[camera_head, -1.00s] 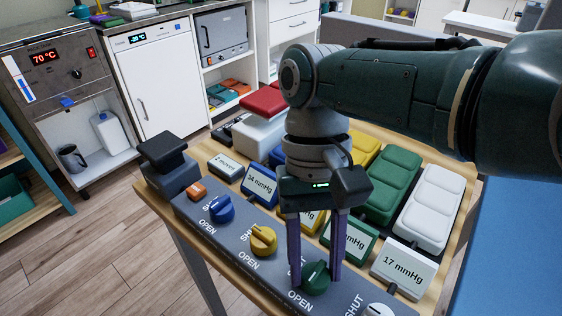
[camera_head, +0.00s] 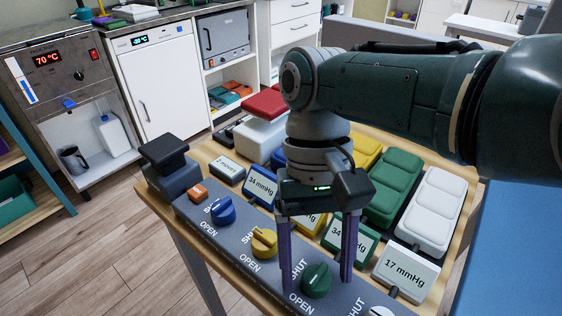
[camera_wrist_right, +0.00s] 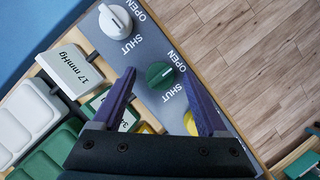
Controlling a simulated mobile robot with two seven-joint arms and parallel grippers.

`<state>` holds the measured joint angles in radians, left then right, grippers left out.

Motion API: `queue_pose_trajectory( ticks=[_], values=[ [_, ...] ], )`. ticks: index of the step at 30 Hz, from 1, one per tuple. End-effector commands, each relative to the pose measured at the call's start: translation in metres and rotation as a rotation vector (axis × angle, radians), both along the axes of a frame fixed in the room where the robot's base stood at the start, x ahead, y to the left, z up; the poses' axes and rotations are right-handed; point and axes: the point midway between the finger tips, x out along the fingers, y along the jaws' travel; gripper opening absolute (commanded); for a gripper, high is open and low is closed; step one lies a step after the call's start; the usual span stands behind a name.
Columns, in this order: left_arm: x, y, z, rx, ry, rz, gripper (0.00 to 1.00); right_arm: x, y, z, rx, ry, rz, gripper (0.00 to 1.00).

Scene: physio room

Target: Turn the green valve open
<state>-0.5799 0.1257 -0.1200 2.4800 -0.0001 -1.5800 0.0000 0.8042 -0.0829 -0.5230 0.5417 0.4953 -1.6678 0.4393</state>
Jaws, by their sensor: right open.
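My right gripper (camera_head: 316,286) is open and points down, with one purple finger on each side of the knob. In the right wrist view, the green valve (camera_wrist_right: 160,75) lies between the tips of the right gripper (camera_wrist_right: 156,69), with gaps showing beside it. Its exact setting is hard to read. A green-framed display (camera_head: 350,239) behind it reads 34 mmHg, partly covered by a finger. My left gripper is not in view.
Blue (camera_head: 222,211) and yellow (camera_head: 264,242) valves stand left of the green one. A white valve (camera_wrist_right: 115,21) is on its other side. Displays and coloured cushions, such as the white one (camera_head: 430,212), fill the table behind. Floor is free at left.

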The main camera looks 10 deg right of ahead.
Motion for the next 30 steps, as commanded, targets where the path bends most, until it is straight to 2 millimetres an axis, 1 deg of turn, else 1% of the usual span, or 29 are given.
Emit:
queue_pose_trajectory(
  ticks=[2, 5, 12, 15, 18, 22, 30],
  values=[
    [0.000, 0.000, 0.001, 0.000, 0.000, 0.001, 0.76, 0.002, 0.000, 0.004, 0.001, -0.001, 0.000, 0.76],
    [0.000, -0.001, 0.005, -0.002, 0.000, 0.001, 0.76, 0.007, 0.000, 0.017, 0.001, -0.004, -0.001, 0.76],
    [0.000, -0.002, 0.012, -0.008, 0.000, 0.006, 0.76, 0.026, -0.002, 0.061, 0.001, -0.004, -0.001, 0.76],
    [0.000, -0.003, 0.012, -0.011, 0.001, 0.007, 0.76, 0.032, -0.003, 0.076, 0.000, -0.003, 0.000, 0.76],
    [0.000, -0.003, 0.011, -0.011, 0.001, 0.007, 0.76, 0.036, -0.004, 0.086, 0.000, -0.002, 0.000, 0.76],
    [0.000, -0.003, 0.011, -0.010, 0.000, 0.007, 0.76, 0.038, -0.004, 0.091, 0.000, -0.001, 0.000, 0.76],
    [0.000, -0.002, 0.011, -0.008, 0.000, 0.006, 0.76, 0.038, -0.004, 0.092, 0.000, -0.001, 0.001, 0.76]
  ],
)
